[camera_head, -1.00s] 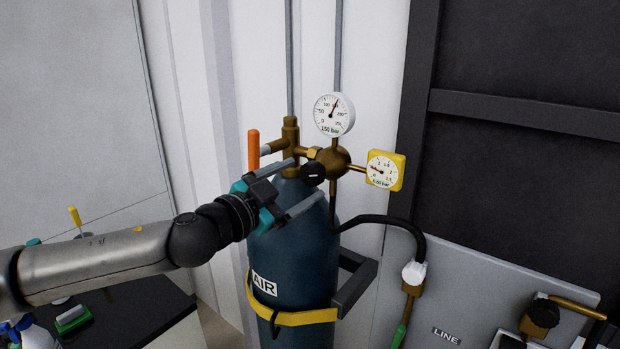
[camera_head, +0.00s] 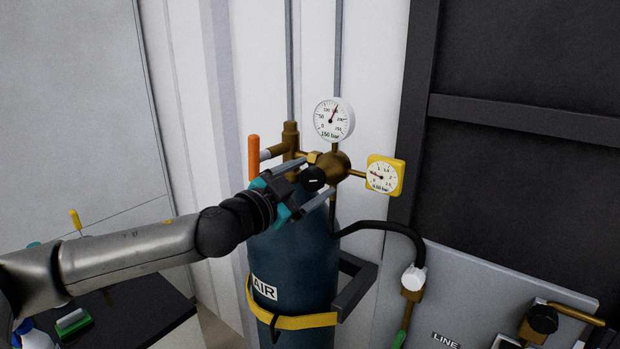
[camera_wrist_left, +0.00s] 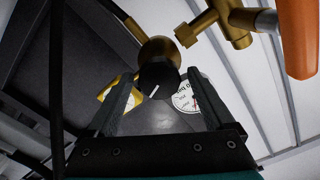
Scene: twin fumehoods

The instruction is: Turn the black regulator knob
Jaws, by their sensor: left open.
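The black regulator knob (camera_head: 312,179) has a white mark and sits on the front of the brass regulator (camera_head: 333,165) atop the blue AIR cylinder (camera_head: 300,262). My left gripper (camera_head: 310,185) is open, with one finger above and one below the knob in the head view. In the left wrist view the knob (camera_wrist_left: 158,76) shows between and just beyond the tips of my left gripper (camera_wrist_left: 159,85). I cannot tell whether the fingers touch it. My right gripper is not in view.
A white round gauge (camera_head: 334,119) stands above the regulator and a yellow gauge (camera_head: 384,176) sits to its right. An orange handle (camera_head: 254,157) stands left of the valve. A black hose (camera_head: 385,221) runs right to a white fitting (camera_head: 413,278).

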